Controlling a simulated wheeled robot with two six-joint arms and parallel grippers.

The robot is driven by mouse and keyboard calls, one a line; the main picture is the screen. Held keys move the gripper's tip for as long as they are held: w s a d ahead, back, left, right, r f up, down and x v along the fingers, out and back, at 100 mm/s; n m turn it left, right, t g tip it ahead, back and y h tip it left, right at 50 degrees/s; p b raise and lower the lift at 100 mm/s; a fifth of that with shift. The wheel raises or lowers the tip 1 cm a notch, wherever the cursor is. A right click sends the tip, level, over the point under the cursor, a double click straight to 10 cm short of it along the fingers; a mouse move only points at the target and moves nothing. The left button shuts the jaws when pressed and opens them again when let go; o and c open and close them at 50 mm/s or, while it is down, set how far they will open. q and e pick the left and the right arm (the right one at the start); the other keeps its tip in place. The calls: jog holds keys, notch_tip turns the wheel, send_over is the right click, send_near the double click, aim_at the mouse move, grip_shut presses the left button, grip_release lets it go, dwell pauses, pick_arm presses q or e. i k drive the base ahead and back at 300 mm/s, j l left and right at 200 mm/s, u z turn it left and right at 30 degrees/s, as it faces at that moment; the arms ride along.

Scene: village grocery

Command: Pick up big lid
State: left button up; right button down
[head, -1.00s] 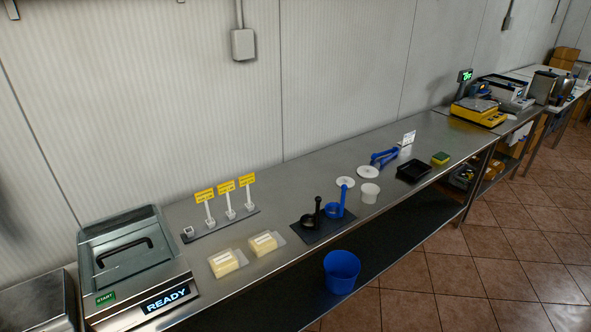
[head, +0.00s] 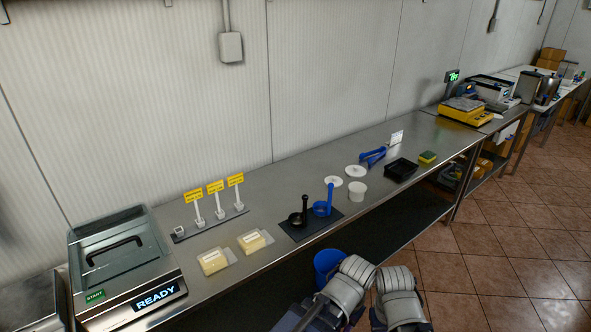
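Two flat white round lids lie on the steel counter in the head view. The farther one (head: 356,171) looks slightly larger than the nearer one (head: 333,182). A white tub (head: 357,191) stands just in front of them, apart from both. Grey rounded links of my two arms show at the bottom centre, in front of the counter and well short of the lids. No gripper fingers show.
A blue bin (head: 327,265) is below the counter edge, partly behind my arm. A dark mat (head: 312,233) holds black and blue scoops. Blue tongs (head: 373,156), a black tray (head: 401,169) and a sponge (head: 428,157) lie near the lids.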

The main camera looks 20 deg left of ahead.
aim_at(353, 171)
jog(key=u, duration=0.2)
jog(key=z, duration=4.45)
jog(key=u, duration=0.5)
jog(key=j+u, duration=0.1)
jog(key=u, duration=0.85)
jog(key=j+u, duration=0.1)
jog(key=u, duration=0.85)
jog(key=i+j+u, duration=0.2)
jog(key=u, duration=0.3)
jog(key=i+j+u, duration=0.15)
jog(key=i+u, duration=0.15)
jog(key=u, duration=0.15)
jog(key=i+u, duration=0.25)
jog(key=u, duration=0.25)
jog(key=i+u, duration=0.25)
jog(key=u, duration=0.2)
